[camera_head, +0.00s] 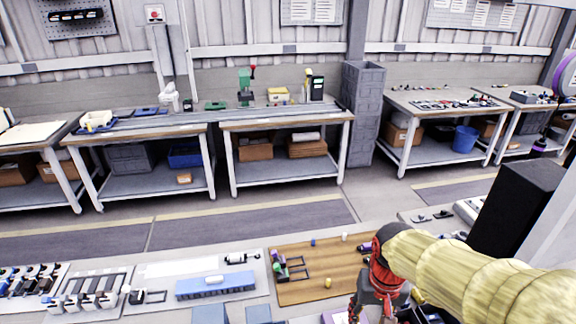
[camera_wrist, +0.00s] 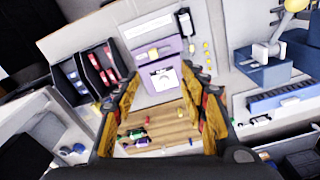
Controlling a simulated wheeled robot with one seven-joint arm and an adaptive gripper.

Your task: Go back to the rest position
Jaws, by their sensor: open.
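My gripper (camera_wrist: 160,110) is open and empty in the wrist view, its two yellow-brown fingers spread apart. In the head view my gripper (camera_head: 376,304) hangs at the lower right, in front of the right edge of a wooden board (camera_head: 322,284). In the wrist view the wooden board (camera_wrist: 165,127) shows between and beyond the fingers. A purple box (camera_wrist: 158,70) with a white label stands beyond the board there. The gripper appears to be above the bench and apart from these things, but its exact height cannot be told.
Small coloured parts lie on the board. A black box (camera_head: 515,210) stands at the right. Several workbenches (camera_head: 285,122) line the far wall, with open floor (camera_head: 230,222) in front.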

